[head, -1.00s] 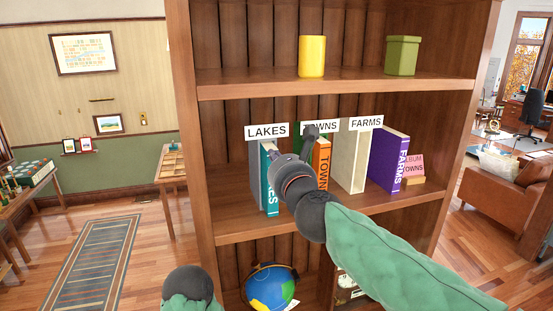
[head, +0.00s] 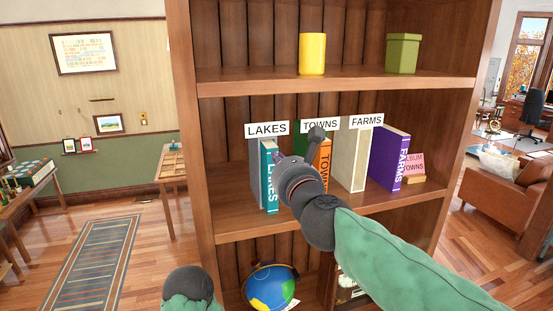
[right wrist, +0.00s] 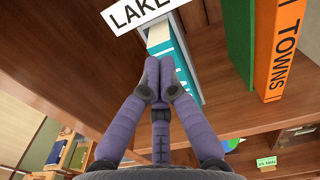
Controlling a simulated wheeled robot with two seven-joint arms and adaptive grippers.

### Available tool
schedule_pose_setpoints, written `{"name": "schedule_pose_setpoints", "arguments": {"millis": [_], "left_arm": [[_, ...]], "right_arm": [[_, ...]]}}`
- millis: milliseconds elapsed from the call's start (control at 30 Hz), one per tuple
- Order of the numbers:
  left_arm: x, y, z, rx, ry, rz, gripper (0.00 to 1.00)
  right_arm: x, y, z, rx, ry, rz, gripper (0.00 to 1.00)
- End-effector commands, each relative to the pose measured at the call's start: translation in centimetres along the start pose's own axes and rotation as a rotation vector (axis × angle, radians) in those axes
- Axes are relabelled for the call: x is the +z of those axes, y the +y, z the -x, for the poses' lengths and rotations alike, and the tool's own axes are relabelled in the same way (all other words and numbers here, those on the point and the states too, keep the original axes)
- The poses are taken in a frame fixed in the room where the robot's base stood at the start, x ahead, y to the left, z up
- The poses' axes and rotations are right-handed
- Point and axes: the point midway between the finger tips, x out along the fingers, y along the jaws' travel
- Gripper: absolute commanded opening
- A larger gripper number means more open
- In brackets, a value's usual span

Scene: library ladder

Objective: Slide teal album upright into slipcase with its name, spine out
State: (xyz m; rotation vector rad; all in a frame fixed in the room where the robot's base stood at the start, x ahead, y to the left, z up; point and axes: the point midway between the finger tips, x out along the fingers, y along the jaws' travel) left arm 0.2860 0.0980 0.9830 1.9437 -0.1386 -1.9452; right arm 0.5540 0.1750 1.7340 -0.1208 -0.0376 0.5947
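The teal album (head: 271,180) stands upright in the grey slipcase under the LAKES sign (head: 267,129), its spine lettered LAKES facing out. Its front part still shows beyond the slipcase (head: 254,165). In the right wrist view the teal album (right wrist: 178,58) shows between the pale slipcase walls, partly hidden by my fingers. My right gripper (right wrist: 160,72) has its fingertips together in front of the spine; I cannot tell whether they touch it. In the head view the right gripper (head: 279,159) is largely hidden by its own wrist. My left gripper is out of view.
To the right stand the orange TOWNS album (head: 321,165) beside a green case, the empty-looking cream FARMS slipcase (head: 352,158) and the purple FARMS album (head: 390,157). A pink ALBUM TOWNS card (head: 414,164) is at the right end. The shelf above limits height.

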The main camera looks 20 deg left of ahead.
Motion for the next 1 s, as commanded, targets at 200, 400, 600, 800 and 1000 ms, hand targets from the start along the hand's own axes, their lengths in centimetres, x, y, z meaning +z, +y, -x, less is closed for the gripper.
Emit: {"name": "schedule_pose_setpoints", "arguments": {"millis": [200,400,600,800,1000], "left_arm": [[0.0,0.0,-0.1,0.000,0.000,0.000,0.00],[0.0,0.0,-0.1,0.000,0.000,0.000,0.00],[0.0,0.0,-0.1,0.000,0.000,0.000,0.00],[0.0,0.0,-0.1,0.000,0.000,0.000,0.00],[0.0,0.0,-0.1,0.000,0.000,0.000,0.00]], "right_arm": [[0.0,0.0,0.7,0.000,0.000,0.000,0.00],[0.2,-0.1,2.9,-0.002,-0.002,0.000,0.00],[0.1,0.0,6.3,0.000,-0.003,0.000,0.00],[0.1,-0.1,9.6,-0.001,-0.003,0.000,0.00],[0.1,0.0,11.8,0.000,-0.002,0.000,0.00]]}}
